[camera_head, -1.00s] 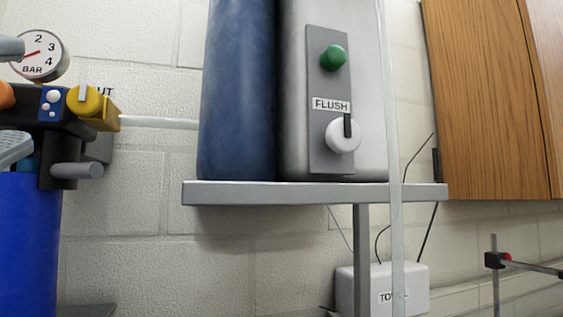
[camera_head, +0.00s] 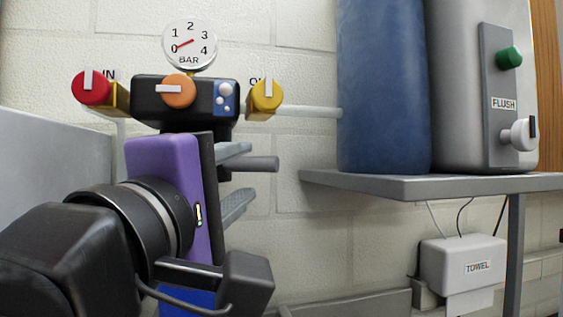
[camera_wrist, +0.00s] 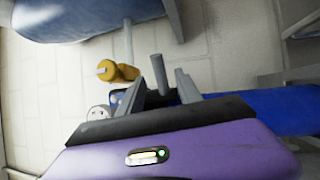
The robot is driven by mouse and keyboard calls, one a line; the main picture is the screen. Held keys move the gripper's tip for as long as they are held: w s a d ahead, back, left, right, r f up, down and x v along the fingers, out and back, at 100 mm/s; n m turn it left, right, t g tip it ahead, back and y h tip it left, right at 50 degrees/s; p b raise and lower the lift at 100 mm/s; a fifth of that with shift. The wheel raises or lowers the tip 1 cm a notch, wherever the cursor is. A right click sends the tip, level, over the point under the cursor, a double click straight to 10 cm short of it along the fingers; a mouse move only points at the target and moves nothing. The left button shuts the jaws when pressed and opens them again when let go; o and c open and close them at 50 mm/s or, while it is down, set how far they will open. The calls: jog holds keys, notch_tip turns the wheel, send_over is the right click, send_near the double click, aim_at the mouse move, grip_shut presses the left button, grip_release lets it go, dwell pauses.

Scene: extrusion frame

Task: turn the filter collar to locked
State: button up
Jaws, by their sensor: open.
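The filter has a black head and, below it, a blue housing (camera_head: 187,302), mostly hidden behind my arm; it also shows in the wrist view (camera_wrist: 290,108). The collar itself is largely hidden. A grey handle (camera_head: 260,163) sticks out from it to the right. My gripper (camera_head: 251,171), with a purple body, is open and empty. Its two grey fingers stand above and below the handle in the head view. In the wrist view the handle (camera_wrist: 160,72) shows between the fingers, apart from both. No lock marking is readable.
Above are a red knob (camera_head: 91,87), orange knob (camera_head: 179,91), yellow knob (camera_head: 265,97) and pressure gauge (camera_head: 190,46) reading near 0. At right, a shelf (camera_head: 420,187) carries a blue tank (camera_head: 383,85) and a grey FLUSH unit (camera_head: 452,90). A towel box (camera_head: 463,263) is below.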

aim_at(253, 167)
jog(key=x, duration=0.5)
jog(key=shift+w+d+r+p, duration=0.15)
jog(key=shift+w+p, duration=0.2)
jog(key=shift+c, duration=0.2)
grip_shut()
dwell(1.0)
